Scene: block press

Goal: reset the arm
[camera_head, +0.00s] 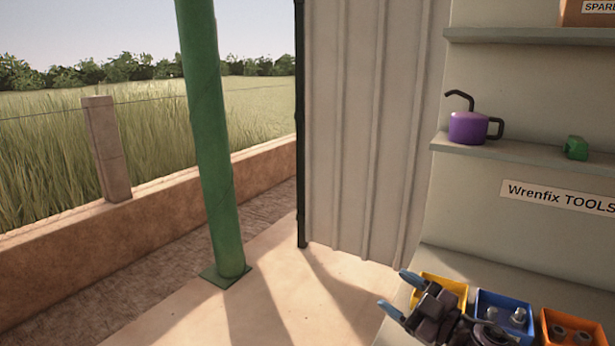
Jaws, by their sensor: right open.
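My right gripper (401,293) is at the lower right of the head view, with its arm coming in from the bottom edge. Its two blue-tipped fingers are apart, and nothing shows between them. It is in front of the yellow bin (440,286) and hides part of it. My left gripper is not in the head view.
A blue bin (503,309) and an orange bin (572,328) with metal parts stand right of the gripper. Shelves above hold a purple oil can (467,128) and a green block (576,148). A green post (213,150) stands left; open floor lies between.

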